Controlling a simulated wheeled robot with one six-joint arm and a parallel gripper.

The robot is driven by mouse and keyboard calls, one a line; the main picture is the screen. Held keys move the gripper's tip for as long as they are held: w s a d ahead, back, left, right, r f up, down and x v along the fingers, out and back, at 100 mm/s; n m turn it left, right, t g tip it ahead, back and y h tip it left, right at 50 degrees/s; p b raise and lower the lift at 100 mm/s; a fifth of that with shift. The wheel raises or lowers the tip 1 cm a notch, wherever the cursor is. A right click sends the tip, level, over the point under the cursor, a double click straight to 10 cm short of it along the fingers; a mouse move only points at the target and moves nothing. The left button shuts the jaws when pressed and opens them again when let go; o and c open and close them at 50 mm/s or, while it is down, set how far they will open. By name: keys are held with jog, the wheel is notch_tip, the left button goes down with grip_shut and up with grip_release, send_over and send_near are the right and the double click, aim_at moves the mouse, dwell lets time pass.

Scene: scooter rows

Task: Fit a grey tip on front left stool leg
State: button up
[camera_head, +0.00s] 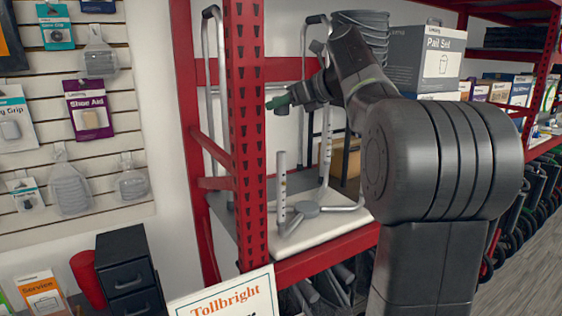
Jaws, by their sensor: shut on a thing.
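My gripper (277,104) is at the end of my raised arm, above the shelf and left of the arm. Another tube with small holes (327,150) stands farther back right. I cannot make out a grey tip.
A red perforated rack post (247,130) stands close left of the stool leg. The pale shelf board (330,238) holds the stool. Walker-like frames (209,70) stand behind. Stacked dark pails (365,28) and a Pail Set box (425,60) are at the upper right.

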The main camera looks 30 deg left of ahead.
aim_at(281, 152)
jog(key=shift+s, duration=0.2)
notch_tip(281, 152, down, 9)
jog(key=shift+f, duration=0.15)
dwell(0.3)
jog(key=shift+f, duration=0.55)
jog(key=o, duration=0.9)
jog(key=shift+o, duration=0.2)
